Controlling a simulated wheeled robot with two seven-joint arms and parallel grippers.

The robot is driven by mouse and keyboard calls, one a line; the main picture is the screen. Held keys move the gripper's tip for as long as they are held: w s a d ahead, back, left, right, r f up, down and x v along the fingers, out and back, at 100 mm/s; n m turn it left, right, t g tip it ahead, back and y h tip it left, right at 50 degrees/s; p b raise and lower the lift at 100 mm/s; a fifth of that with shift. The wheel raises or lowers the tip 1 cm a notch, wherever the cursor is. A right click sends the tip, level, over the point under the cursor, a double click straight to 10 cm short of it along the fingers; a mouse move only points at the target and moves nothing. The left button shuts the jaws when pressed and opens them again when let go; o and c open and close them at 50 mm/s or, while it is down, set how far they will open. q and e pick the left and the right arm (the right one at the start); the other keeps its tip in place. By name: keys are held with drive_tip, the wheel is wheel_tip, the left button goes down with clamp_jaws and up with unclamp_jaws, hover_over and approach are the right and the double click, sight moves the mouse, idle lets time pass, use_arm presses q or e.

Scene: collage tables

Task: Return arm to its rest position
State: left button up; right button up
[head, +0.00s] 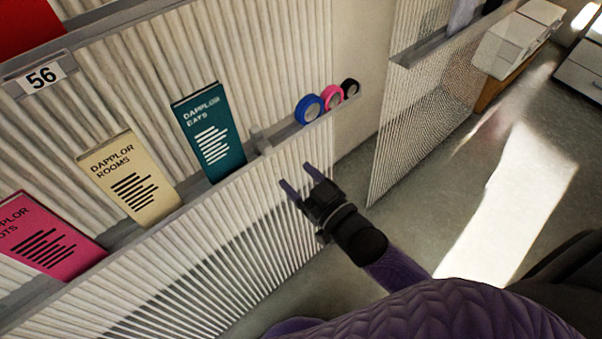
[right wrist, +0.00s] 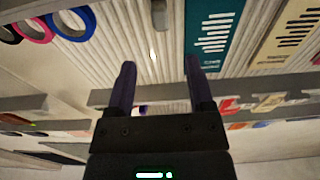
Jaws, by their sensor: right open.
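My right gripper (head: 298,179) is open and empty. It hangs in front of the slatted rack, below the ledge with the tape rolls and to the right of the teal book. Its two fingers also show apart in the right wrist view (right wrist: 159,80), with nothing between them. My right arm (head: 395,275) comes in from the lower right in a purple sleeve. My left gripper is in neither view.
A slatted rack (head: 225,262) holds a teal book (head: 210,130), a cream book (head: 130,178) and a pink book (head: 45,235). Blue (head: 309,109), pink (head: 332,97) and black (head: 350,88) tape rolls sit on its ledge. Open floor (head: 490,200) lies to the right.

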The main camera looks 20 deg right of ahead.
drive_tip(key=shift+s, duration=0.2)
drive_tip(key=s+d+f+m+g+h, duration=0.1)
drive_tip(key=s+d+f+g+h, duration=0.2)
drive_tip(key=f, duration=0.6)
drive_tip(key=s+d+f+g+h, duration=0.1)
drive_tip(key=s+f+g, duration=0.4)
drive_tip(key=f, duration=0.5)
drive_tip(key=s+d+f+g+h, duration=0.1)
drive_tip(key=s+f+g, duration=0.3)
drive_tip(key=s, duration=0.8)
drive_tip(key=s+d+f+g+h, duration=0.1)
drive_tip(key=s+f+g, duration=0.3)
drive_tip(key=s, duration=0.9)
wheel_tip(320, 180, down, 3)
drive_tip(key=shift+f+g, duration=0.1)
drive_tip(key=shift+g, duration=0.2)
